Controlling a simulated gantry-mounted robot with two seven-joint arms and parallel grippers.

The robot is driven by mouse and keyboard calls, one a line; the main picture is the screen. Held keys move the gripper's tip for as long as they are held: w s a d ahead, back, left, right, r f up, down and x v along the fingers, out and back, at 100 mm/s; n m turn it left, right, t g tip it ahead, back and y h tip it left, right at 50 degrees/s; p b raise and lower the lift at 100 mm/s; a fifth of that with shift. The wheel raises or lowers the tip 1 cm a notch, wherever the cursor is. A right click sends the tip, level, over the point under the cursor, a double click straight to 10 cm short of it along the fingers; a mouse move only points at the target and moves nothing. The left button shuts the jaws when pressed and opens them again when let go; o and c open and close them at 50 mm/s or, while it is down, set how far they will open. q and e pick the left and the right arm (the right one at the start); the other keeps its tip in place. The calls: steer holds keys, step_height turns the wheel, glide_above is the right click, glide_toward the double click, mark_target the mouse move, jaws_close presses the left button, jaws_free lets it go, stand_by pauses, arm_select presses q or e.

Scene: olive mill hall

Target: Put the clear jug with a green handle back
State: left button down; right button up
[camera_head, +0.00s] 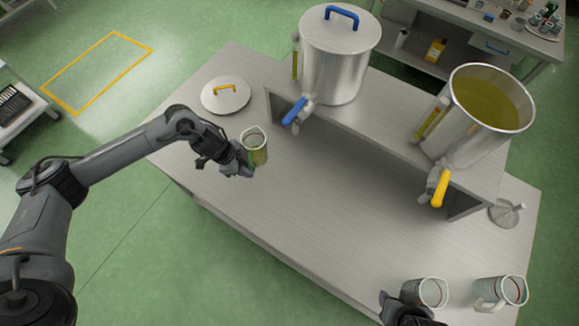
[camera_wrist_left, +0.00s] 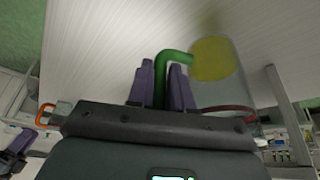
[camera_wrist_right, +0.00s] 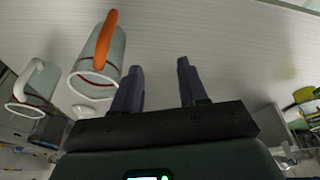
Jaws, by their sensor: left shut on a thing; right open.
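The clear jug with a green handle (camera_head: 257,155) is upright over the left part of the steel table. A yellow-green liquid shows in it; in the left wrist view the clear jug (camera_wrist_left: 222,85) has a yellow patch at its base end. My left gripper (camera_head: 243,169) is shut on its green handle (camera_wrist_left: 175,56). I cannot tell whether the jug touches the table. My right gripper (camera_wrist_right: 158,72) is open and empty, beside a clear jug with an orange handle (camera_wrist_right: 112,62); it is partly cut off at the bottom of the head view.
A white-handled jug (camera_head: 500,291) stands right of the orange-handled one (camera_head: 435,293). A lidded pot with blue tap (camera_head: 338,65) and an open oil pot with yellow tap (camera_head: 470,135) stand on a raised shelf (camera_head: 395,135). A lid (camera_head: 215,102) lies left. The table's middle (camera_head: 320,210) is clear.

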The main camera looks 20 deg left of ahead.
arm_select(q)
steer(key=shift+w+d+f+p, duration=0.25)
steer(key=shift+w+d+f, duration=0.3)
steer(key=shift+w+d, duration=0.95)
steer(key=shift+w+d+f+p, duration=0.3)
steer(key=shift+w+d+f, duration=0.3)
steer(key=shift+d, duration=1.75)
steer(key=shift+w+d+f+p, duration=0.25)
steer(key=shift+w+d+f, duration=0.55)
steer(key=shift+d, duration=1.1)
steer(key=shift+w+r, duration=0.15)
steer(key=shift+w, duration=0.05)
steer(key=c, duration=1)
jaws_free()
steer(key=shift+r, duration=0.1)
